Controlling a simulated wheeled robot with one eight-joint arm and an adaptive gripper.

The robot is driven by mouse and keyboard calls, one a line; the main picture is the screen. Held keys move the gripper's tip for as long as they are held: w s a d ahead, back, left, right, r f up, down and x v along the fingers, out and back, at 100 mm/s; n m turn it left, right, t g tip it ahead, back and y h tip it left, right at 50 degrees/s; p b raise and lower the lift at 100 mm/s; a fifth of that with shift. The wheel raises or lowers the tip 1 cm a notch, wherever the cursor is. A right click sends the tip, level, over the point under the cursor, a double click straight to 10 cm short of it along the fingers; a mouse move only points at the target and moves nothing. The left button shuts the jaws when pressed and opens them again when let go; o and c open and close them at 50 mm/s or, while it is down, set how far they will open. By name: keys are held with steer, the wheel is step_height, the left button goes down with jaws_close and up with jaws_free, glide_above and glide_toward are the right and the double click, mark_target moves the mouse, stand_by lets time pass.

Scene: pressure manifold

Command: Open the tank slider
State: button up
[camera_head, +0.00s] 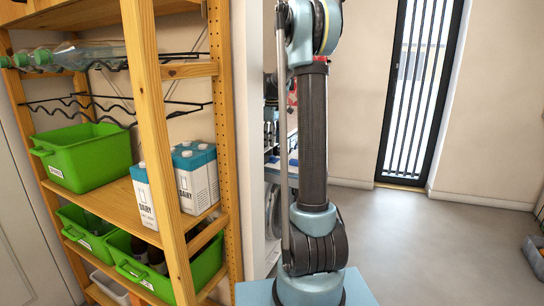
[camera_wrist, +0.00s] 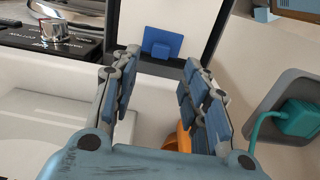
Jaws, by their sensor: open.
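My gripper (camera_wrist: 162,66) is open in the wrist view, its two blue-padded fingers apart with nothing held between them. Beyond the fingertips, a blue plate (camera_wrist: 176,41) with a small blue block on it sits on a white panel, just above a dark lower edge. I cannot tell for certain whether this is the tank slider. An orange rounded part (camera_wrist: 180,138) shows between the fingers, partly hidden behind the right finger. In the head view my arm stands in the middle, and the gripper does not show.
In the wrist view, a black panel (camera_wrist: 50,42) with a chrome knob lies left, and a teal plug (camera_wrist: 290,122) sits in a grey recess right. In the head view, a wooden shelf (camera_head: 150,95) with green crates and milk cartons stands left; open floor (camera_head: 440,250) lies right.

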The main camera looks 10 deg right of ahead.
mark_target(272, 156)
steer(key=shift+f, duration=3.6)
